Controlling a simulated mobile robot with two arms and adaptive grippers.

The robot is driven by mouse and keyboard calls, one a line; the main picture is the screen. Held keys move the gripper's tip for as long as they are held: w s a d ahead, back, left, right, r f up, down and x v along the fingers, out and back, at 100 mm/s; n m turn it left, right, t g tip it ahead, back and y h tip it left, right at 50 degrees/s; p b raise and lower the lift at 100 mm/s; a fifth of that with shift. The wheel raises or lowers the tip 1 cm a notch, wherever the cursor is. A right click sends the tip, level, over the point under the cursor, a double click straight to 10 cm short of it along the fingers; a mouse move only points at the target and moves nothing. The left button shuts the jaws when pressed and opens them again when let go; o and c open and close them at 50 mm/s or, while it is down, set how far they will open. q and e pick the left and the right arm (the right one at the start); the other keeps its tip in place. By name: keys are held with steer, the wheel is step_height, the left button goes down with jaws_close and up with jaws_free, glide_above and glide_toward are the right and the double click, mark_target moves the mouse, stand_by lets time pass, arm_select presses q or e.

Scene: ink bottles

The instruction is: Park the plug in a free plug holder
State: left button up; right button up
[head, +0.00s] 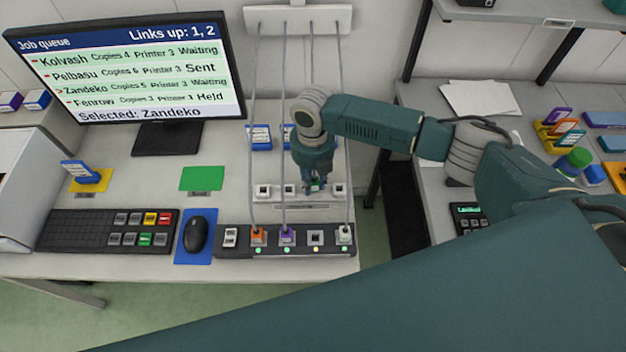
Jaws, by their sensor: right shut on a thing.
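My right gripper (315,187) points down over the back row of plug holders and is shut on a plug, which the fingers mostly hide. A cable runs down from above behind my wrist. The holders at the left (263,191), beside it (289,189) and at the right end (339,190) look empty; the one under my fingers is hidden. In the front socket strip (330,249), an orange plug (258,236), a purple plug (287,235) and a pale plug (345,234) are seated. The third socket (314,238) is empty. My left gripper is out of view.
Cables hang from a white bar (298,19) on the wall, close around my right wrist. Blue-and-white boxes (260,137) stand behind the holders. A monitor (130,70), keyboard (105,231) and mouse (196,234) are at the left. A gap separates the desk from the right bench.

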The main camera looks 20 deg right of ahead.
steer(key=shift+f, duration=0.1)
stand_by(0.3)
steer(key=o, duration=1.6)
steer(key=shift+r+p, duration=3.8)
steer(key=shift+r, duration=0.25)
steer(key=shift+s+f, duration=0.1)
